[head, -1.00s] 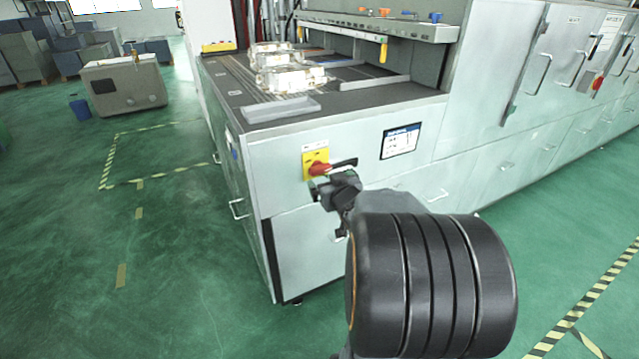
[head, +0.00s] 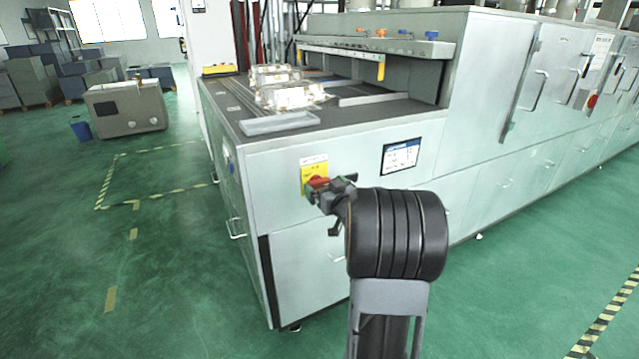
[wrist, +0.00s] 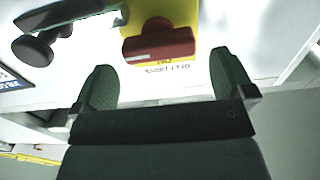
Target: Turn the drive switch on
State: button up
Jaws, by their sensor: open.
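The drive switch is a red handle (head: 318,183) on a yellow plate (head: 314,169) on the end face of the grey machine. In the wrist view the red handle (wrist: 160,45) lies crosswise on the yellow plate (wrist: 170,12), just beyond the fingertips. My gripper (head: 322,197) is in front of the switch and hides its lower part in the head view. In the wrist view my gripper (wrist: 163,72) is open, one finger to each side below the handle, with nothing between them. Neither finger visibly touches the handle.
A dark lever with a round knob (wrist: 35,48) is close beside the switch in the wrist view. A display panel (head: 401,156) is to the right of the switch. Castings (head: 290,95) and a grey tray (head: 278,123) lie on the machine top.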

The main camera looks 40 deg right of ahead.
aim_at(321, 183)
jog(key=shift+w+d, duration=0.2)
jog(key=shift+w, duration=1.65)
jog(key=shift+c, duration=0.5)
jog(key=c, duration=0.8)
